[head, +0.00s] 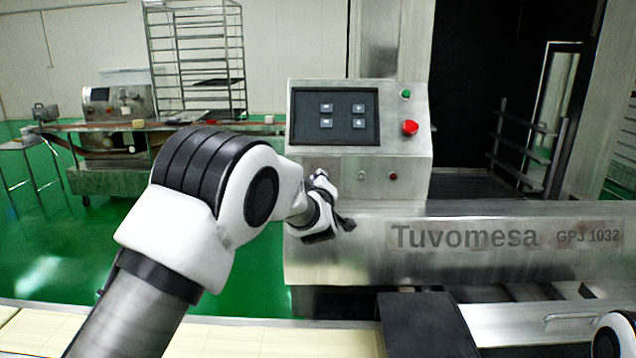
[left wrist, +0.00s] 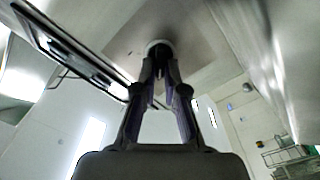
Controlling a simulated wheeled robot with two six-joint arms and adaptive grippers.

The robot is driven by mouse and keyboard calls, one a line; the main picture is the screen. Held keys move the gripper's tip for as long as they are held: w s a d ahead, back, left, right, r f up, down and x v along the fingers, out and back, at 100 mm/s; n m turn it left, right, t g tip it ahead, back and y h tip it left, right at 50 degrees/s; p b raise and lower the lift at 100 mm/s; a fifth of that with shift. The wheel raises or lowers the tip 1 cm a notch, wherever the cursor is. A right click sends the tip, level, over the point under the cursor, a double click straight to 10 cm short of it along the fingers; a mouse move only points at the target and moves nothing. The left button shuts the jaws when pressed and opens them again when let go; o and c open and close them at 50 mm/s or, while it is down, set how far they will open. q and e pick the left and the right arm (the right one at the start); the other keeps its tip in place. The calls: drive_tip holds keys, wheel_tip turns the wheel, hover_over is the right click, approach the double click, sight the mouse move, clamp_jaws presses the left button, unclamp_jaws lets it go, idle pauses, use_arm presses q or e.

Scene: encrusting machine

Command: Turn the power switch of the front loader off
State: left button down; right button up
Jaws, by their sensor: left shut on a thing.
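The machine's control box (head: 410,130) stands in the middle of the head view, with a dark screen (head: 334,116) on its face. My left gripper (head: 322,190) is at the lower left of this face, partly hidden by my own wrist. In the left wrist view the two dark fingers (left wrist: 161,80) are closed around a small round pale knob, the power switch (left wrist: 158,46), on a metal face. In the head view this knob is hidden behind my wrist; its turned position cannot be read. My right gripper is not in view.
A red button (head: 410,128) and a green button (head: 406,94) sit right of the screen. A small round fitting (head: 361,175) and a red lamp (head: 393,176) sit below it. The labelled metal body (head: 460,240) runs right. A wire rack (head: 197,60) stands behind.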

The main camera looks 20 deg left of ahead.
use_arm(q)
drive_tip(key=shift+r, duration=0.2)
drive_tip(key=c, duration=1.5)
unclamp_jaws()
drive_tip(key=shift+o, duration=1.3)
drive_tip(key=shift+w+f, duration=0.1)
drive_tip(key=shift+w, duration=0.05)
drive_tip(key=shift+w+f, duration=0.1)
drive_tip(key=shift+f, duration=0.05)
drive_tip(key=v, duration=0.7)
drive_tip(key=shift+s+d, duration=0.2)
drive_tip(key=shift+s, duration=0.15)
drive_tip(key=shift+w, duration=0.1)
